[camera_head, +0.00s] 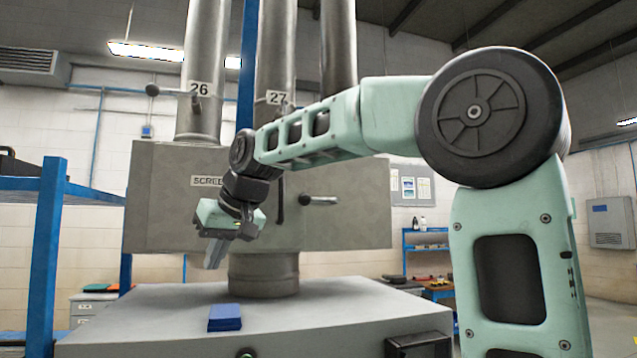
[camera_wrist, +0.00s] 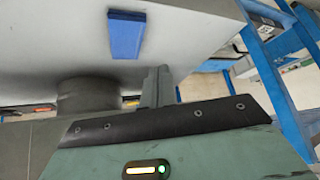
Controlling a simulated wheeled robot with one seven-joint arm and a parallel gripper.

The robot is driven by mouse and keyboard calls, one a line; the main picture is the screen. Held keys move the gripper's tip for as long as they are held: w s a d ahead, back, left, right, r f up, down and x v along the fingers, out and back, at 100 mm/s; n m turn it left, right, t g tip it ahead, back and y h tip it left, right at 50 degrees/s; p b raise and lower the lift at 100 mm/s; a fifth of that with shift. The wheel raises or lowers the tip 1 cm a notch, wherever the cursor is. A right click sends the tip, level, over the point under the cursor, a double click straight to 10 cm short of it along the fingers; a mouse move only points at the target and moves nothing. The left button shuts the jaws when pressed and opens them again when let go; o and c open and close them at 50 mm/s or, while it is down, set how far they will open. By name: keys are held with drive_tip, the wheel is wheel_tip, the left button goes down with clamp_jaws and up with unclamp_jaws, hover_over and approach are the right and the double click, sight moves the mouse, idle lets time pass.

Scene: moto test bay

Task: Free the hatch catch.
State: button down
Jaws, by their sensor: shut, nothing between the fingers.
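A grey box housing (camera_head: 350,220) with a partly hidden label beginning "SCREE" stands behind my arm. A short lever handle with a pale grip (camera_head: 320,200) sticks out sideways from its front, right of my wrist. A dark upright bar (camera_head: 279,205) shows just left of that lever, partly behind my arm. I cannot tell which of these is the hatch catch. My gripper (camera_head: 214,255) is shut and empty, pointing down in front of the housing's lower left part, apart from the lever. Its closed fingers also show in the wrist view (camera_wrist: 157,85).
A blue block (camera_head: 225,317) lies on the grey bench top (camera_head: 330,305) below my gripper; it also shows in the wrist view (camera_wrist: 126,35). A round duct (camera_head: 264,275) joins bench and housing. Pipes marked 26 (camera_head: 205,60) and 27 (camera_head: 276,60) rise above. A blue frame (camera_head: 45,260) stands left.

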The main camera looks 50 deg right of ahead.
drive_tip(key=s+d+r+m+t+h+p, duration=0.1)
drive_tip(key=s+d+r+m+h, duration=0.1)
drive_tip(key=d+r, duration=1)
drive_tip(key=s+d+r+m+t+h+p, duration=0.1)
drive_tip(key=s+d+r+m+h, duration=0.2)
drive_tip(key=s+d+r, duration=0.3)
drive_tip(key=d+r+h, duration=0.1)
drive_tip(key=d+r, duration=0.4)
drive_tip(key=r, duration=0.2)
drive_tip(key=shift+s+d+m, duration=0.15)
drive_tip(key=shift+d+m, duration=0.15)
drive_tip(key=shift+d, duration=0.05)
drive_tip(key=shift+f, duration=0.1)
drive_tip(key=p, duration=0.3)
hover_over(318, 200)
drive_tip(key=s+a, duration=0.2)
wheel_tip(318, 200, down, 7)
drive_tip(key=shift+w+d+f, duration=0.15)
drive_tip(key=shift+f, duration=0.5)
drive_tip(key=shift+w+d+f, duration=0.1)
drive_tip(key=shift+d+f, duration=0.05)
drive_tip(key=shift+f, duration=0.45)
drive_tip(key=shift+f, duration=0.1)
